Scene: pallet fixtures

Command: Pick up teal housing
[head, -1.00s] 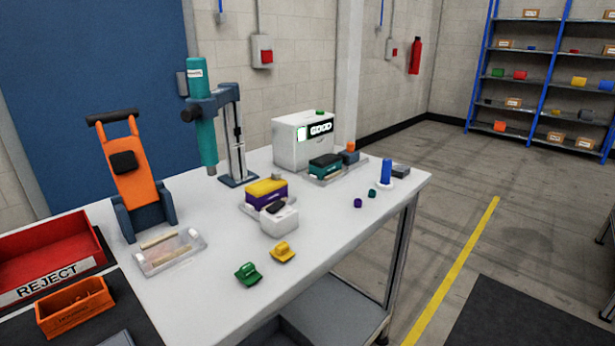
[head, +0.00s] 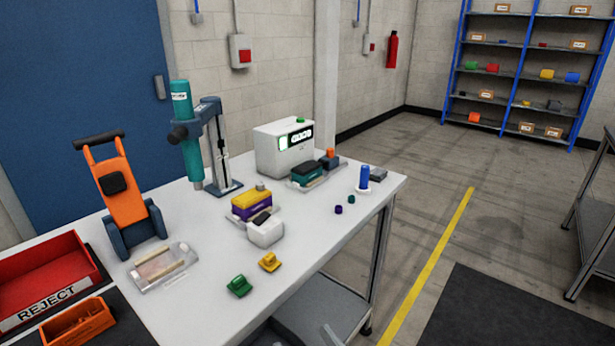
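My gripper is not in view.
A purple and yellow block (head: 252,205) and a white block (head: 266,231) stand nearer. Green (head: 239,286) and yellow (head: 269,262) pieces lie in front. A teal press (head: 190,145) and white machine (head: 284,148) stand behind. A blue peg (head: 364,177) is at right.

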